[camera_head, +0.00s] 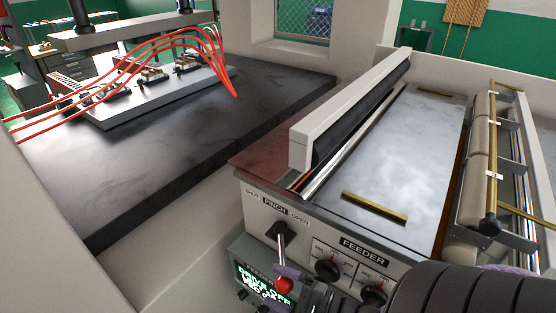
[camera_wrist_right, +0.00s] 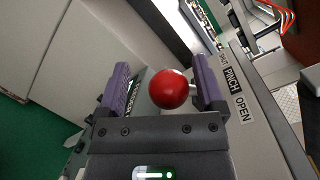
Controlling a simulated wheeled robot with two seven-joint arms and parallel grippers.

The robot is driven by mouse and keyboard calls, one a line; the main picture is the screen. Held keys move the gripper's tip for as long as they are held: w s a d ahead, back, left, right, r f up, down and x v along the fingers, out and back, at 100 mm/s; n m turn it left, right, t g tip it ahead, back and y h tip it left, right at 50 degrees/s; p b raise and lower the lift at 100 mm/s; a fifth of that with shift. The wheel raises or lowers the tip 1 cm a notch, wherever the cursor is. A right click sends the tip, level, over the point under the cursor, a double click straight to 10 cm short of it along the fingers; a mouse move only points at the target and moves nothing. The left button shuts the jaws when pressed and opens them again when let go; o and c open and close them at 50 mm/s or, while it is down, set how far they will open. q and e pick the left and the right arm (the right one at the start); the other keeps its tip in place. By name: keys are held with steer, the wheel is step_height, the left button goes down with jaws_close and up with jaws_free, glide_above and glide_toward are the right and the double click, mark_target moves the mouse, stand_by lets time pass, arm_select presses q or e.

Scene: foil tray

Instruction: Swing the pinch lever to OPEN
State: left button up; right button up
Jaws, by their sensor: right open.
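The pinch lever (camera_head: 282,232) is on the front of the feeder panel, under a strip lettered SHUT, PINCH and OPEN. My right gripper (camera_head: 283,287) is at the knob, partly cut off by the lower edge. In the wrist view the red knob (camera_wrist_right: 168,89) sits between the two purple fingers of my open right gripper (camera_wrist_right: 162,78). The knob is nearer the right-hand finger; I cannot tell whether they touch. My left gripper is not in view.
Dark knobs (camera_head: 327,270) sit on the feeder panel right of the lever. A lit green display (camera_head: 262,284) is below left. The grey feeder bed (camera_head: 405,150) with rollers lies behind. A dark table (camera_head: 150,185) with red hoses stands left.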

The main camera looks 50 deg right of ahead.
steer(key=v, duration=0.9)
steer(key=shift+s, duration=0.25)
